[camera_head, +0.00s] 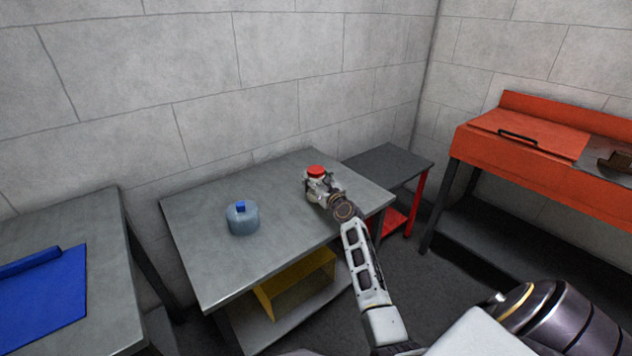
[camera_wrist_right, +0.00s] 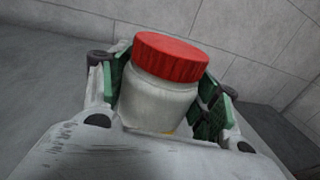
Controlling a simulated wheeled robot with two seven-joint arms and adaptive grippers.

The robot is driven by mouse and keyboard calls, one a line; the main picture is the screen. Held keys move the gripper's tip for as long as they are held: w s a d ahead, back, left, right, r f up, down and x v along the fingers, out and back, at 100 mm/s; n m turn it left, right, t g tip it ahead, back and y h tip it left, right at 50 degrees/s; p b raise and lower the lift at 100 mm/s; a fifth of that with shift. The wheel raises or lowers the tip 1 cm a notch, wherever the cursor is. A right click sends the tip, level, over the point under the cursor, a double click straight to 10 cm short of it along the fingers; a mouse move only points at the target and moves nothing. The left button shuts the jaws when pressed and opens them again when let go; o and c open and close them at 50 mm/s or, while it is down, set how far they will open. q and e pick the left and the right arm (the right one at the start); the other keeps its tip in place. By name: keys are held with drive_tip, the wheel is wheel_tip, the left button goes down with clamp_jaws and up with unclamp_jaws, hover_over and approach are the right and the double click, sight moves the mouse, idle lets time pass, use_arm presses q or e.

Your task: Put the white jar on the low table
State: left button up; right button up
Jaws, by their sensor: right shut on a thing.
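The white jar with a red lid (camera_head: 316,171) is in my right gripper (camera_head: 318,183), at the back right part of the grey metal table (camera_head: 190,235). In the right wrist view the white jar (camera_wrist_right: 160,100) stands between the green finger pads, its red lid on top, and the right gripper (camera_wrist_right: 165,112) is shut on it. Its base is hidden, so I cannot tell whether it touches the tabletop. A small dark-topped table with red legs (camera_head: 390,163) stands right behind, lower than its neighbours. My left gripper is out of view.
A blue-grey jug with a blue cap (camera_head: 242,219) stands on the grey table, left of my right gripper. A yellow bin (camera_head: 296,281) sits on the shelf below. A blue folder-like thing (camera_head: 45,300) lies on the left table. An orange bench (camera_head: 540,150) stands at right.

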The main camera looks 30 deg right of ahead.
drive_tip(key=shift+r, duration=0.1)
drive_tip(key=o, duration=1.3)
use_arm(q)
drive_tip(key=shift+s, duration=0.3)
use_arm(e)
drive_tip(key=shift+o, duration=0.2)
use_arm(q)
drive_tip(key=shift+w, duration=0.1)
